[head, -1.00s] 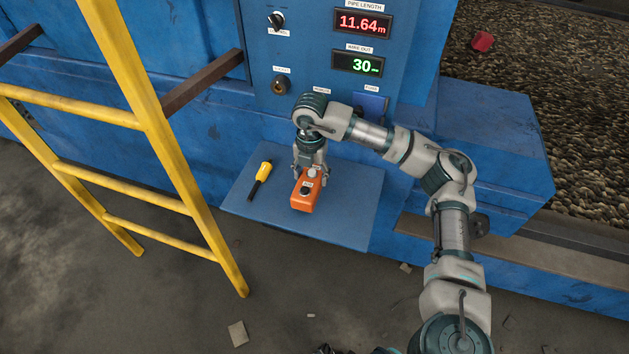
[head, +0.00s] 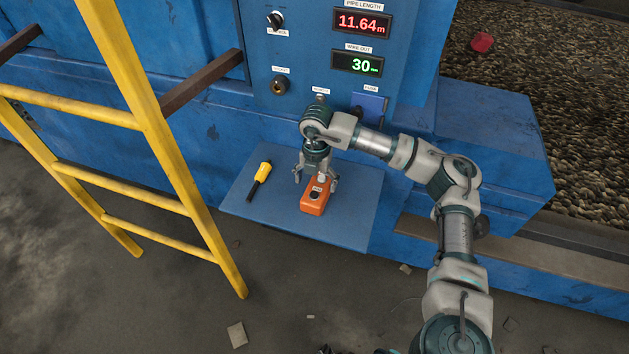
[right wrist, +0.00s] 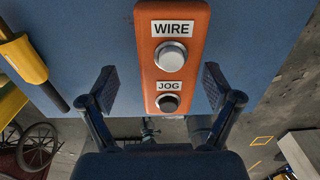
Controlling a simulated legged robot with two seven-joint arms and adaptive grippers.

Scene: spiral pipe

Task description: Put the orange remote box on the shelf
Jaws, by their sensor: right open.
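The orange remote box (head: 313,198) rests on the blue shelf (head: 350,218), below the control panel. In the right wrist view the box (right wrist: 150,55) shows a large pale button labelled WIRE and a darker one labelled JOG. My right gripper (head: 318,183) is over the far end of the box, pointing down. Its fingers (right wrist: 158,90) are open, one on each side of the box, with a visible gap on both sides. My left gripper is not in view.
A yellow and black tool (head: 261,175) lies on the shelf left of the box. A yellow ladder (head: 160,130) stands at the left. The blue control panel (head: 310,70) rises behind the shelf. The shelf's right part is clear.

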